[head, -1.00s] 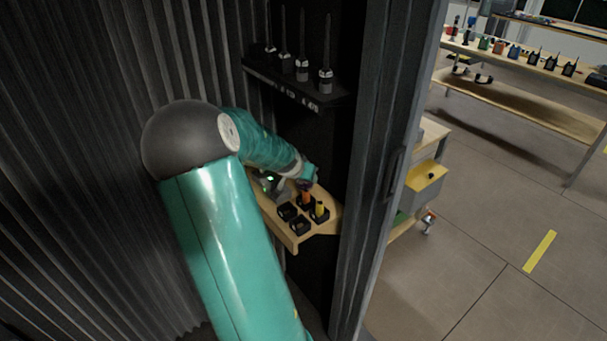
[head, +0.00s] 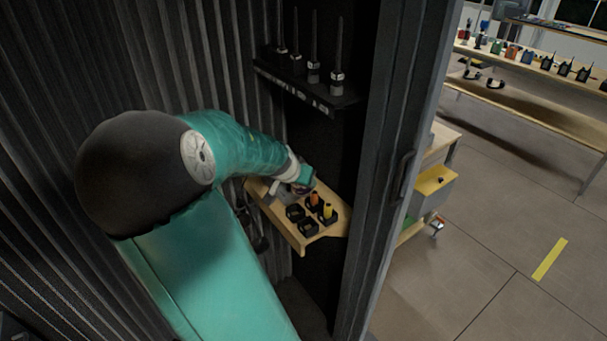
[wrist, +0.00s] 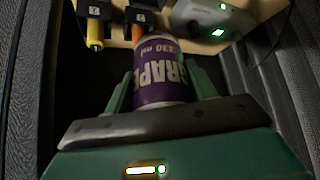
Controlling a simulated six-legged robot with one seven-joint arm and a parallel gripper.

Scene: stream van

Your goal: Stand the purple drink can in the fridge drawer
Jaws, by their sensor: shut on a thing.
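The purple drink can (wrist: 162,78), lettered GRAPE and 330 ml, is between the fingers of my gripper (wrist: 160,90) in the wrist view. The lettering appears upside down there. My gripper is shut on the can's sides. In the head view my gripper (head: 300,187) is at the back of a small wooden shelf, low beside the dark rack; the can is mostly hidden by my arm there. I cannot tell whether the can touches the shelf. No fridge drawer can be made out in either view.
The wooden shelf (head: 291,237) holds black cups (head: 308,227), with orange and yellow items in some. A grey device (wrist: 214,20) with green lights sits close to the can. Radios (head: 313,72) stand on a rack above. A corrugated wall and door post (head: 385,200) hem my arm in; open floor lies right.

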